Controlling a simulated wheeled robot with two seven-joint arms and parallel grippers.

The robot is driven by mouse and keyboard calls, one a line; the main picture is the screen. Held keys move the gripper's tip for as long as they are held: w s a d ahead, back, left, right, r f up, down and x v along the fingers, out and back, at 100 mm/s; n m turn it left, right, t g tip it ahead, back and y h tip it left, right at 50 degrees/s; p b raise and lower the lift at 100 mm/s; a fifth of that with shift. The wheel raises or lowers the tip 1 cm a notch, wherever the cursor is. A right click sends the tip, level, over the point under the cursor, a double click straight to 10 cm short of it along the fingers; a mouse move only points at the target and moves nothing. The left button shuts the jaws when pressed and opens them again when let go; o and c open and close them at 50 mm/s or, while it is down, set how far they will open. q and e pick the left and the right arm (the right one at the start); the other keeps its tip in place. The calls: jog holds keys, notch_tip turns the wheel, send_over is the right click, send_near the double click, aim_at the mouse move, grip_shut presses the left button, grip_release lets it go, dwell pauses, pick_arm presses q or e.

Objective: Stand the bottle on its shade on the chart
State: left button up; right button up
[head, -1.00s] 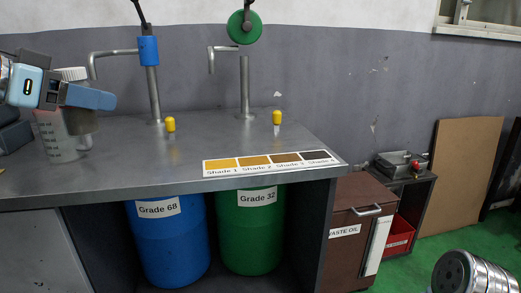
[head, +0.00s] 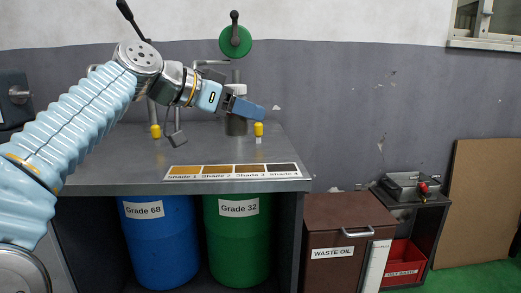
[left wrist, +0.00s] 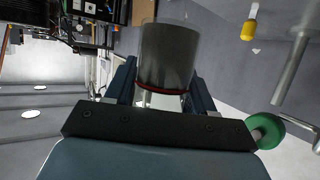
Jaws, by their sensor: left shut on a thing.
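The bottle (head: 236,127) has a dark grey body and a pale top. My left gripper (head: 246,107) is shut on it and covers its middle in the head view. The bottle is upright, behind the chart on the right part of the bench; I cannot tell whether its base touches the bench. In the left wrist view the bottle (left wrist: 168,55) is a dark, see-through cylinder with a red ring between the fingers. The chart (head: 232,178) lies along the bench's front edge, with swatches from yellow at Shade 1 to near black at Shade 4. My right gripper is not in view.
Metal taps rise behind my left arm. A green round handle (head: 235,41) is at the wall. Blue (head: 160,245) and green (head: 237,245) drums stand below. A waste oil cabinet (head: 345,245) is to the right.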

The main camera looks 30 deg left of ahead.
pick_arm(q)
jog(key=w+f, duration=0.3)
jog(key=w+f+b, duration=0.1)
jog(key=w+f, duration=0.1)
jog(key=shift+a, duration=0.35)
jog(key=f, duration=0.2)
jog(key=w+f+b, duration=0.1)
jog(key=f, duration=0.1)
jog(key=shift+w+a+f, duration=0.1)
jog(key=shift+w, duration=0.1)
jog(key=shift+f, duration=0.2)
jog(key=shift+f, duration=0.15)
jog(key=o, duration=1.1)
